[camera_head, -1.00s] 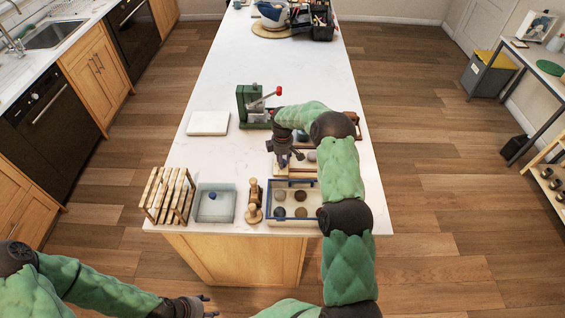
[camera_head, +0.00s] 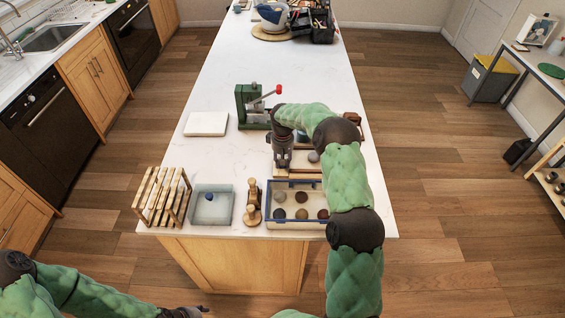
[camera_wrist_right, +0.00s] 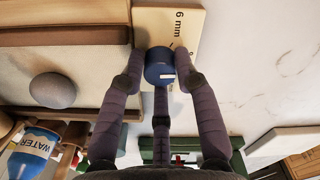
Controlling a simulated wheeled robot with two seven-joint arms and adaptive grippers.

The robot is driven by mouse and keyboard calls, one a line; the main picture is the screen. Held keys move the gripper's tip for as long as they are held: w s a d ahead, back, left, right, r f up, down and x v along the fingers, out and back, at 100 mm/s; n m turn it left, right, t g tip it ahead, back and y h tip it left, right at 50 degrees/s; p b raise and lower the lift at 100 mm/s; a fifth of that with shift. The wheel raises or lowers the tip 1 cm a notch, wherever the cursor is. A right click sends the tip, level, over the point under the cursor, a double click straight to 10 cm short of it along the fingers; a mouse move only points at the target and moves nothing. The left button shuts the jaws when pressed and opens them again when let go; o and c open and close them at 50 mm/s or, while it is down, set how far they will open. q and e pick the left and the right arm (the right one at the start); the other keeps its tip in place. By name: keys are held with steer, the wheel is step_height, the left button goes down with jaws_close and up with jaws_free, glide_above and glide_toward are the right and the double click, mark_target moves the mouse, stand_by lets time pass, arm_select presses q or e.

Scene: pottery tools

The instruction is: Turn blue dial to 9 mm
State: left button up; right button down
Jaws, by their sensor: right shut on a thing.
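The blue dial (camera_wrist_right: 159,66) is in the right wrist view, on a pale wooden board (camera_wrist_right: 170,22) marked "6 mm". The dial carries a short white mark, and a second label beside it is mostly hidden. My right gripper (camera_wrist_right: 160,72) has its fingers around the dial and is shut on it. In the head view the right gripper (camera_head: 282,165) points down at the board, and the dial is hidden there. My left gripper (camera_head: 186,312) is at the bottom edge, partly cut off, away from the counter; its fingers are unclear.
A clay ball (camera_wrist_right: 53,90) lies close to the gripper. A tray of balls (camera_head: 270,222), a wooden tool (camera_head: 253,202), a pale basin (camera_head: 212,219) and a wooden rack (camera_head: 148,199) stand along the near edge. A green press (camera_head: 246,107) is behind.

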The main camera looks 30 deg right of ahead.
steer(key=shift+m, duration=0.4)
steer(key=c, duration=0.9)
jaws_free()
steer(key=shift+w+r, duration=0.1)
steer(key=shift+r, duration=3.9)
